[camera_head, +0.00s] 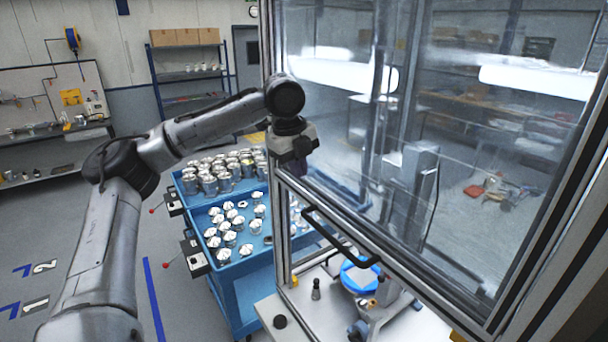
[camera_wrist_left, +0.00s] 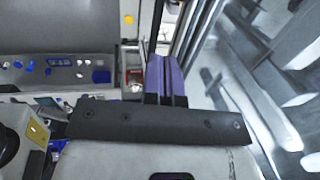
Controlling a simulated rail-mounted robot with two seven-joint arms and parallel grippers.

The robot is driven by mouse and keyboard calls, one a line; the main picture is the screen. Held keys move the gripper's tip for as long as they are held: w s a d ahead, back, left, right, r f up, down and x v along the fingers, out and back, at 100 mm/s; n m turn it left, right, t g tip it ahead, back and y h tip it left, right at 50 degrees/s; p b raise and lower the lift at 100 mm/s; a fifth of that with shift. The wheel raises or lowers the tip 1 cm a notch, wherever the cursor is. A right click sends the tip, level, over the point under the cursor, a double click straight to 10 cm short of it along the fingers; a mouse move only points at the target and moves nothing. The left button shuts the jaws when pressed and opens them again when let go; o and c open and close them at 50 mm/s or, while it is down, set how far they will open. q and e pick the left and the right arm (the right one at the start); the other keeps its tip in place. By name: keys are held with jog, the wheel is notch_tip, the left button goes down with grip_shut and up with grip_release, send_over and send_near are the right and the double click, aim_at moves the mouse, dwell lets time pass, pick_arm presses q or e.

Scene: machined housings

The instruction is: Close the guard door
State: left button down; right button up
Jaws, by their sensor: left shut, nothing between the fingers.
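The guard door (camera_head: 460,150) is a large clear panel in a metal frame, filling the right of the head view. Its bottom rail slants down to the right, with an open gap below it. A black bar handle (camera_head: 338,240) is fixed near that rail. My left gripper (camera_head: 302,147) is at the door's left frame, above and left of the handle and apart from it. In the left wrist view its fingers (camera_wrist_left: 166,78) are pressed together, empty, with the clear panel (camera_wrist_left: 265,70) to their right. Whether the gripper touches the frame is unclear. My right gripper is out of view.
Under the door a white machine table (camera_head: 320,318) carries a blue round part (camera_head: 360,279) and a fixture. A blue cart (camera_head: 240,285) with several metal housings stands left of the machine, below my left arm. A shelf (camera_head: 188,75) stands behind.

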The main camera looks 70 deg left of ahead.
aim_at(308, 215)
pick_arm(q)
jog(key=f, duration=0.3)
jog(key=w+f, duration=0.1)
jog(key=f, duration=0.2)
jog(key=w+f, duration=0.1)
jog(key=f, duration=0.3)
jog(key=shift+a+p, duration=0.15)
jog(key=shift+p, duration=0.2)
jog(key=shift+w+f, duration=0.15)
jog(key=shift+f, duration=0.7)
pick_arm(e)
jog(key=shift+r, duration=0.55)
